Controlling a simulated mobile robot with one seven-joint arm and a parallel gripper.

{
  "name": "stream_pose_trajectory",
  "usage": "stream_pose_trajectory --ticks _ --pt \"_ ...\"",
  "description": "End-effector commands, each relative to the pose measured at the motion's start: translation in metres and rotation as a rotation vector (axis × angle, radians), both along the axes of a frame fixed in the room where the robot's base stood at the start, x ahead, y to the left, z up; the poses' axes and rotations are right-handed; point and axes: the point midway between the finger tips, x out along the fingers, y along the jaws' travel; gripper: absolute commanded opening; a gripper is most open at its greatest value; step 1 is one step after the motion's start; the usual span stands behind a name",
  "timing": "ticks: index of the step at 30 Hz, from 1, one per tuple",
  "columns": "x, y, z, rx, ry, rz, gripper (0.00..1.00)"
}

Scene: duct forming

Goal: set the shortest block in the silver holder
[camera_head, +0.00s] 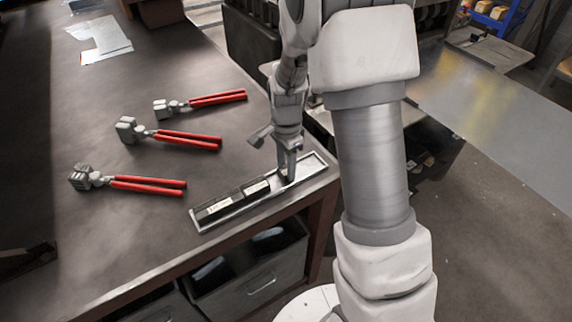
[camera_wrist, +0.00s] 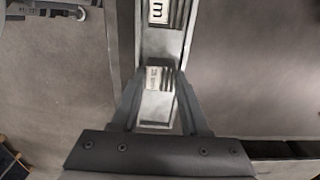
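The silver holder (camera_head: 317,163) is a long shallow tray near the table's front-right edge; it runs vertically in the wrist view (camera_wrist: 157,119). Two dark blocks with white labels, the left block (camera_head: 216,207) and the middle block (camera_head: 256,189), lie in its left part. My gripper (camera_head: 287,175) points down into the right part of the holder. In the wrist view, a small block with a pale marked face (camera_wrist: 154,77) sits between my fingertips (camera_wrist: 158,76). Whether the fingers press on it is unclear. Another marked block (camera_wrist: 158,11) shows farther along the holder.
Three red-handled tools, the top one (camera_head: 217,99), the middle one (camera_head: 186,138) and the lower one (camera_head: 148,185), lie on the dark table (camera_head: 60,130) left of the holder. Papers (camera_head: 105,37) lie at the back. Drawers (camera_head: 262,285) are below the front edge.

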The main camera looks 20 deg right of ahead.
Motion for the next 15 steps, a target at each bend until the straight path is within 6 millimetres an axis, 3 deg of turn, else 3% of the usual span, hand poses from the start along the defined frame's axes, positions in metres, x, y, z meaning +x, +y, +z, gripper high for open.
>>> stream_pose_trajectory --ticks 1,6,15 --pt "0.0002 0.0000 0.0003 0.000 -0.001 0.000 0.53" --pt "0.0002 0.0000 0.0002 0.000 -0.001 0.000 0.79" --pt "0.0001 0.0000 0.0018 0.000 0.000 0.000 0.79"
